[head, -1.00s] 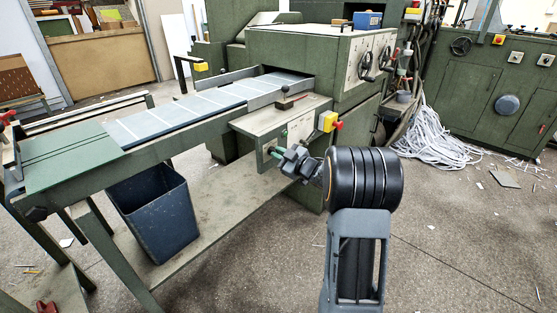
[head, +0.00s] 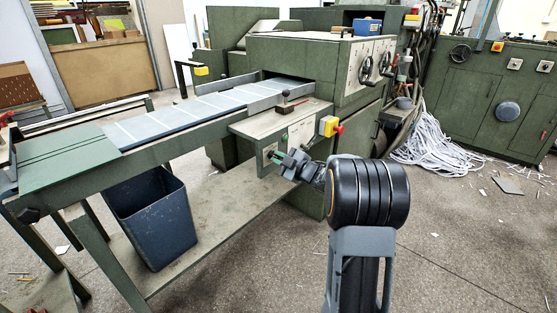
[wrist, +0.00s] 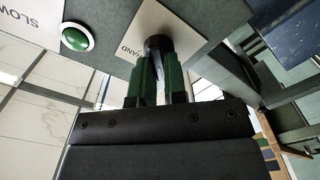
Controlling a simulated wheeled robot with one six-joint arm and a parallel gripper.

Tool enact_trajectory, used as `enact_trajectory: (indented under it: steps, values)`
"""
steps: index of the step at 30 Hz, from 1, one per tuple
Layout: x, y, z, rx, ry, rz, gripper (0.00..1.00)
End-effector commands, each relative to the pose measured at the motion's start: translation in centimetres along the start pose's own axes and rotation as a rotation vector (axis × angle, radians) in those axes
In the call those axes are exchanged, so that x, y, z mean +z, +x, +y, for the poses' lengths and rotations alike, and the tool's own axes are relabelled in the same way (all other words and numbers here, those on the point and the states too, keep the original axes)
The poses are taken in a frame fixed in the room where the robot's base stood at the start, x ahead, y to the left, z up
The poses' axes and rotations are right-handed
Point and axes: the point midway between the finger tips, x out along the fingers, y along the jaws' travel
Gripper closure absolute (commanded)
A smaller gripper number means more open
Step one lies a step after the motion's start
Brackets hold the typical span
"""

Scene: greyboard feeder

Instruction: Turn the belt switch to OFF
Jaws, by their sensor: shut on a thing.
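The belt switch shows in the wrist view as a dark round knob (wrist: 158,42) on a pale plate (wrist: 186,32). Upside-down lettering on the plate is partly covered and seems to end in "AND". My gripper (wrist: 154,66) is shut on the knob, with a green finger at each side. The fingers hide much of the knob, so I cannot tell its setting. In the head view my gripper (head: 272,157) reaches the front panel (head: 298,135) under the side shelf of the feeder; the knob is hard to make out there.
A green push button (wrist: 75,37) sits beside the plate, near the word SLOW. A yellow box with a red button (head: 330,126) is at the shelf's corner. The feeder belt (head: 190,108) runs above left, and a blue bin (head: 150,220) stands below.

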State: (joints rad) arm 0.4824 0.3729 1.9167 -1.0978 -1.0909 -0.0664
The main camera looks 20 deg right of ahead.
Motion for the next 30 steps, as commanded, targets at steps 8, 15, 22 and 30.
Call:
enact_trajectory:
  steps: [8,15,22,30]
  values:
    - [-0.1,0.0,-0.1,-0.003,-0.002,0.002,0.73]
    - [0.0,0.0,0.0,-0.001,-0.001,0.000,0.62]
    - [0.0,-0.8,0.1,0.000,0.000,-0.001,0.62]
    - [-0.2,-5.7,0.3,0.003,0.001,-0.004,0.62]
